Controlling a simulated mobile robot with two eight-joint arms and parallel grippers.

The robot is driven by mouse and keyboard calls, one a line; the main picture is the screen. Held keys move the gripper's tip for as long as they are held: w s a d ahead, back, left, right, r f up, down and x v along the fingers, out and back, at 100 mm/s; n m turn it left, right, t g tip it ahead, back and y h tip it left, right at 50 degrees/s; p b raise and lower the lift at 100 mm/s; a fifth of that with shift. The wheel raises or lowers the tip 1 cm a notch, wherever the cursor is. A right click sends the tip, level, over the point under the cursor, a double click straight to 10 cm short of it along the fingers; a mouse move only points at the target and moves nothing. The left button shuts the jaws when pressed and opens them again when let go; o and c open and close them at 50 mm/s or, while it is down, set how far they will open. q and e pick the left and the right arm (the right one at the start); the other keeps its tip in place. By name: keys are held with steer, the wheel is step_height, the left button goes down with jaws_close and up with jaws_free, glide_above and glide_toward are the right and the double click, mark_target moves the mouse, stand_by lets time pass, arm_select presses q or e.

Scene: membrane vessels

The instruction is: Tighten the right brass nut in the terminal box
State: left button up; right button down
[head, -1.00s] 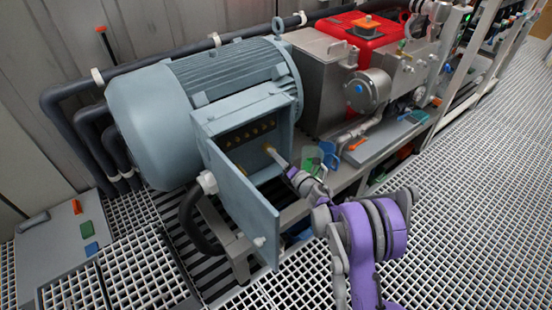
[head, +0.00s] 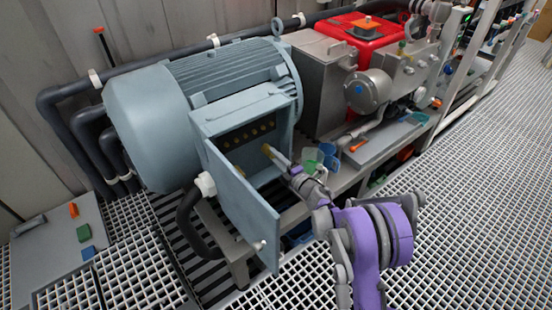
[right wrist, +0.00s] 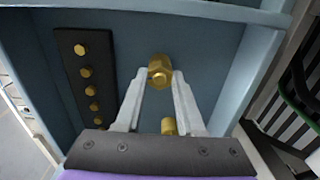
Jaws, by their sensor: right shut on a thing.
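The blue-grey terminal box (head: 262,172) on the motor is open, with its door (head: 238,205) swung outward. Inside is a dark terminal strip (head: 248,133) with a row of brass studs, also seen in the right wrist view (right wrist: 82,80). My right gripper (head: 270,152) reaches into the box from the right. In the right wrist view its two pale fingertips (right wrist: 160,74) are shut on a brass nut (right wrist: 159,66) at the back wall. A second brass nut (right wrist: 168,126) shows lower, between the fingers and near the palm. My left gripper is out of view.
The large motor (head: 150,120) stands behind the box. A grey machine with a red top (head: 362,35) is to the right. Green and blue pieces (head: 318,158) lie just right of my gripper. Grating floor (head: 470,190) is clear in front.

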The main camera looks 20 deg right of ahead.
stand_by(0.3)
steer(key=c, duration=0.5)
jaws_free()
steer(key=p+v, duration=0.1)
steer(key=v, duration=0.9)
steer(key=shift+s+d, duration=0.15)
steer(key=shift+s, duration=0.25)
steer(key=shift+r, duration=0.1)
